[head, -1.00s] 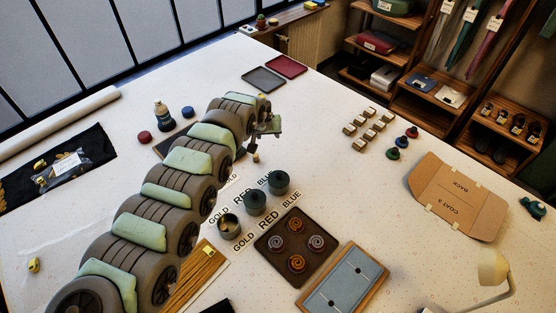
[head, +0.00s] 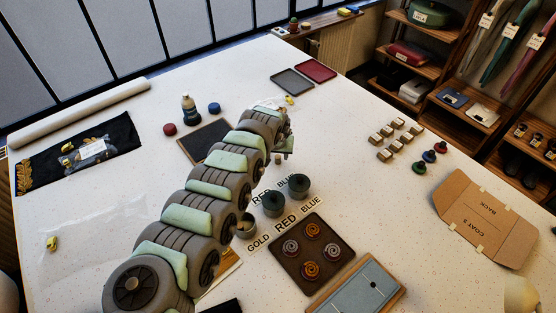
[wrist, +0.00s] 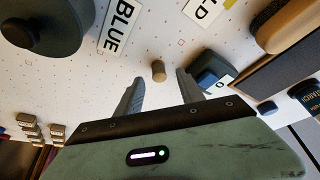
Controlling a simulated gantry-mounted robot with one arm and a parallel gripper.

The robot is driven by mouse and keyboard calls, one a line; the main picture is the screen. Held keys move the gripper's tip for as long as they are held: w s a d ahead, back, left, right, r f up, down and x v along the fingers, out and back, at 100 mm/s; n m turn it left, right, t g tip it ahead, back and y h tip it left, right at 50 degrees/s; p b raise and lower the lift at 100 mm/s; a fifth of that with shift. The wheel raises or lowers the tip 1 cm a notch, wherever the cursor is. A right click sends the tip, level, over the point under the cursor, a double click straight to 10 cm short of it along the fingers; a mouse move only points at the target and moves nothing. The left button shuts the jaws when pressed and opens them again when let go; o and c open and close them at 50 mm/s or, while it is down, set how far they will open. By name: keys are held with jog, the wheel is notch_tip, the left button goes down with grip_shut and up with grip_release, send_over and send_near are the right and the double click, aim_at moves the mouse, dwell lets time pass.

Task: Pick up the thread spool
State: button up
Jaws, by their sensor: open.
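A small tan-brown cylinder, which looks like the thread spool (wrist: 158,71), lies between and just past my fingertips in the wrist view. It also shows as a small spot below the gripper in the head view (head: 278,159). I cannot make out any thread on it. My gripper (wrist: 159,80) is open, with one finger on each side of the cylinder's line, and nothing is held. In the head view my gripper (head: 287,150) is over the middle of the table, partly hidden by my arm. The gap between fingers and cylinder is hard to judge.
Dark round pots (head: 299,187) stand by the colour labels, near a brown tray (head: 285,257) of coiled items. In the wrist view a dark blue-green block (wrist: 213,68) is close beside the right finger. Pale small blocks (head: 389,142) stand to the right.

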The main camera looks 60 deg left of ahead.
aim_at(278, 157)
jog(key=shift+b+x, duration=0.35)
jog(key=shift+x, duration=0.75)
jog(key=shift+w+a+f, duration=0.15)
jog(key=shift+f, duration=0.35)
jog(key=shift+c, duration=0.2)
grip_shut()
